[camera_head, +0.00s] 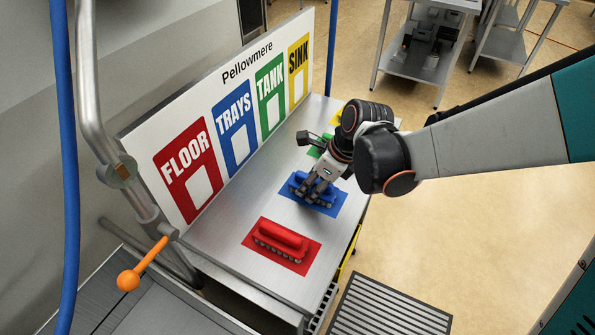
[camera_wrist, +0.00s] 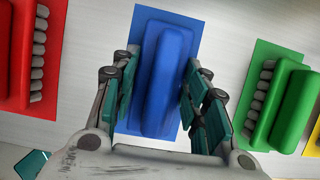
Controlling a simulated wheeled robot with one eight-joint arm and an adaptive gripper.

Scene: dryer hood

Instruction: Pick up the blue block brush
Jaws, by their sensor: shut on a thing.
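The blue block brush (camera_head: 316,190) rests on or just above a blue mat (camera_head: 333,207) on the steel table, beside the wall sign's colour labels. In the wrist view, the blue brush (camera_wrist: 160,75) lies lengthwise between the fingers. My gripper (camera_head: 318,187) reaches down over it, and in the wrist view my gripper (camera_wrist: 162,95) has one finger along each long side, shut on the brush. I cannot tell whether the brush is clear of the mat.
A red brush (camera_head: 280,240) lies on a red mat on the near side. A green brush (camera_wrist: 285,108) lies on a green mat on the other side. The sign board (camera_head: 222,125) stands along the table's back. An orange-knobbed lever (camera_head: 142,264) is at the lower left.

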